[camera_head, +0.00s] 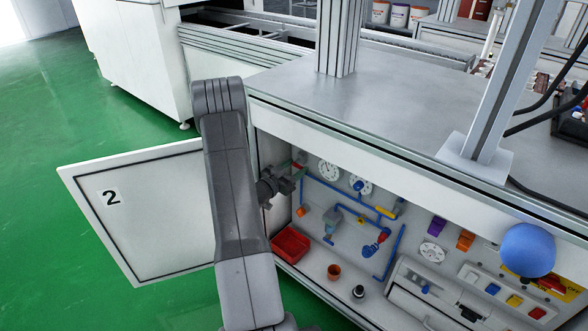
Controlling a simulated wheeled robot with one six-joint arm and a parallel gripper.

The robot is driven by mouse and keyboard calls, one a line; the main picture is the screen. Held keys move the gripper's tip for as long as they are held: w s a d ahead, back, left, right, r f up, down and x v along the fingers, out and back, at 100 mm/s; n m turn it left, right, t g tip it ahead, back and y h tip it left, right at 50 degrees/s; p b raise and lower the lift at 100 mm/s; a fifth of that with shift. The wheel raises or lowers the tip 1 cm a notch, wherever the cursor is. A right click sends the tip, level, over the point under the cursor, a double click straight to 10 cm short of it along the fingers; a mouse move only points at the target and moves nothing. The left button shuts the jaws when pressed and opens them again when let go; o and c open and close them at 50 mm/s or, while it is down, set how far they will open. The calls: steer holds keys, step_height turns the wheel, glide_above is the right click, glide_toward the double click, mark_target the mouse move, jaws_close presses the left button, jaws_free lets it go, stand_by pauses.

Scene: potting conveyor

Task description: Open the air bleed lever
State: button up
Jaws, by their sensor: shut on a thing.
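My gripper (293,176) reaches through the open cabinet front to the upper left of the panel inside. It is shut on a small red lever (299,165), which seems to be the air bleed lever. The jaws cover most of this lever, so its exact angle cannot be told. Two round white gauges (328,169) sit just right of it. Blue pipes (325,193) run across the panel right of my gripper, and a small orange part (301,211) is below it.
A white door numbered 2 (150,205) stands open at the left. A red bin (291,244), an orange-brown cup (334,272) and a dark round object (358,291) are on the cabinet floor. The grey worktop (400,110) overhangs the panel. A blue ball-shaped part (528,250) is at the right.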

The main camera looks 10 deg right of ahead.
steer(key=shift+r+n, duration=0.1)
steer(key=shift+n, duration=0.2)
steer(key=shift+w+a+r+n+p, duration=0.3)
steer(key=shift+n+p, duration=1.1)
steer(key=shift+n, duration=1.5)
steer(key=shift+w+a+r+n+p, duration=0.1)
steer(key=shift+w+a+n+p, duration=0.3)
steer(key=shift+n+p, duration=1.75)
steer(key=shift+w+a+r+n+p, duration=0.2)
steer(key=shift+w+n+p, duration=0.3)
steer(key=shift+n, duration=3.15)
steer(key=shift+s, duration=0.1)
steer(key=o, duration=1)
steer(key=p+v, duration=0.1)
steer(key=v, duration=1.2)
steer(key=shift+s+a, duration=0.25)
steer(key=shift+a, duration=0.05)
